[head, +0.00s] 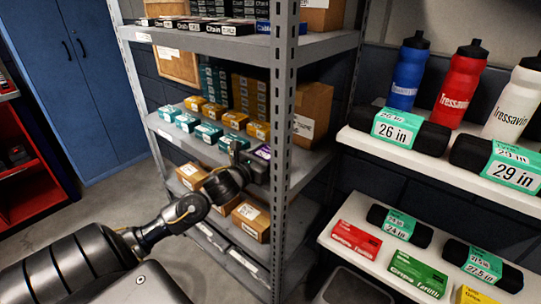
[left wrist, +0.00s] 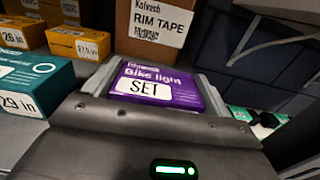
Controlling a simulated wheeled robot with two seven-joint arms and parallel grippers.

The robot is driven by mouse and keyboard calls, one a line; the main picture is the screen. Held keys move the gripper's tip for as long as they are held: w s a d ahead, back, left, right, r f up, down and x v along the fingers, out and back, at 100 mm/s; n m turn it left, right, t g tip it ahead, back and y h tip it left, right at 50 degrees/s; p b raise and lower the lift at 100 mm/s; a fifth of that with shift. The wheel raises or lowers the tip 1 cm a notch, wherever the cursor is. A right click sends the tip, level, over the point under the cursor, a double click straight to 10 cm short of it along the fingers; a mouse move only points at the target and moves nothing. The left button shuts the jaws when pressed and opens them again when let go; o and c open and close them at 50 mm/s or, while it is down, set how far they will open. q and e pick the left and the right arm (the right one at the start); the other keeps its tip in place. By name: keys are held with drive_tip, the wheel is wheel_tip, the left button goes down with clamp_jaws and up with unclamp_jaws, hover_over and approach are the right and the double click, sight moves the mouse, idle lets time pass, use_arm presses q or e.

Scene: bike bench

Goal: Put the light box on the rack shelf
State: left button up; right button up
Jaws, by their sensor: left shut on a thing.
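The light box is purple with a white "SET" label and the words "Bike light". In the left wrist view the light box (left wrist: 160,88) sits between the two grey fingers of my left gripper (left wrist: 155,92), which is shut on it. In the head view only a small purple part of the light box (head: 263,152) shows past my left gripper (head: 254,160). They are at the right end of the rack's middle shelf (head: 307,164), beside the front post. I cannot tell whether the box touches the shelf. My right gripper is not in view.
Teal boxes (head: 208,132) and orange boxes (head: 235,120) stand in rows left of my gripper. A brown "Rim tape" carton (left wrist: 155,30) is behind the light box. The perforated rack post (head: 284,100) is close on the right. Bottles and tubes fill shelves farther right.

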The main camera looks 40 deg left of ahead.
use_arm(q)
drive_tip(key=shift+w+f, duration=0.1)
drive_tip(key=shift+w, duration=0.05)
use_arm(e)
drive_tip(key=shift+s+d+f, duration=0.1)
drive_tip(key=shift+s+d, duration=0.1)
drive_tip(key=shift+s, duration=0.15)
use_arm(q)
drive_tip(key=o, duration=0.9)
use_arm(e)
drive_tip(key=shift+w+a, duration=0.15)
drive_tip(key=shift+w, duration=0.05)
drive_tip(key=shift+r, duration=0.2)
use_arm(q)
drive_tip(key=shift+s+f, duration=0.15)
drive_tip(key=shift+s, duration=0.3)
drive_tip(key=s+b, duration=0.1)
drive_tip(key=s, duration=1)
drive_tip(key=shift+s+d+b, duration=0.1)
drive_tip(key=shift+b, duration=0.25)
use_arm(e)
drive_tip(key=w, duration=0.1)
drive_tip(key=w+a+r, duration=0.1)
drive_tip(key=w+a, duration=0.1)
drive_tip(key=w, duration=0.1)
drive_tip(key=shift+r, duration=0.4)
